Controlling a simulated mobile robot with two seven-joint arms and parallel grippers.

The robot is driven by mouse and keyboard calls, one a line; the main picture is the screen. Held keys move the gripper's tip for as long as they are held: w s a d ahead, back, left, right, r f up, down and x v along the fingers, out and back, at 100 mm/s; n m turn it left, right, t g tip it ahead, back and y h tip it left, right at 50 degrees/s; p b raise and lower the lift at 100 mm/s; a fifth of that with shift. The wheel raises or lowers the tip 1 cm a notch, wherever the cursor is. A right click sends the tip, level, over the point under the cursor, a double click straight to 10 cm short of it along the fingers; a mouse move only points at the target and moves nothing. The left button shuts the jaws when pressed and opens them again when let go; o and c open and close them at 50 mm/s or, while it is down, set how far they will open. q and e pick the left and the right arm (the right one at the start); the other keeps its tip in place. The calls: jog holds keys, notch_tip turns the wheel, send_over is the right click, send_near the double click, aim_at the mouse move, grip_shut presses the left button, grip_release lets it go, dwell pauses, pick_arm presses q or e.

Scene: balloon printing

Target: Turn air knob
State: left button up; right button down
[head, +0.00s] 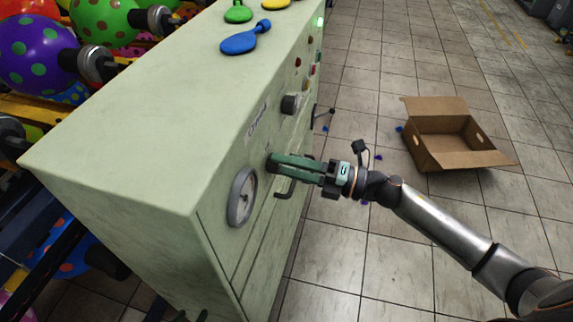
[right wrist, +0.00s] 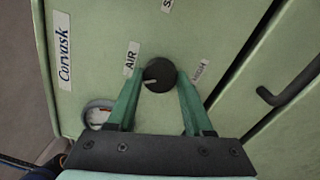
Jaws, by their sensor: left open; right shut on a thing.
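The air knob (right wrist: 160,73) is a round black knob with a light pointer mark, on the pale green front panel of the machine. It sits beside the AIR label (right wrist: 131,58) in the right wrist view. My right gripper (right wrist: 160,80) is shut on it, one green finger on each side. In the head view my right gripper (head: 272,160) reaches in from the right to the panel, and its fingers hide the knob. I do not make out my left gripper in either view.
A round gauge (head: 241,196) is close to my right gripper. A drawer handle (right wrist: 290,88) sticks out nearby, and another black knob (head: 291,103) is farther along the panel. A blue deflated balloon (head: 245,40) lies on top. An open cardboard box (head: 425,153) stands on the floor.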

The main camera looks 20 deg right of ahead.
jog(key=shift+c, duration=1.7)
grip_release()
jog(key=shift+o, duration=0.2)
jog(key=b+v, duration=0.1)
jog(key=v, duration=1.1)
jog(key=shift+d, duration=0.3)
jog(key=shift+s, duration=0.1)
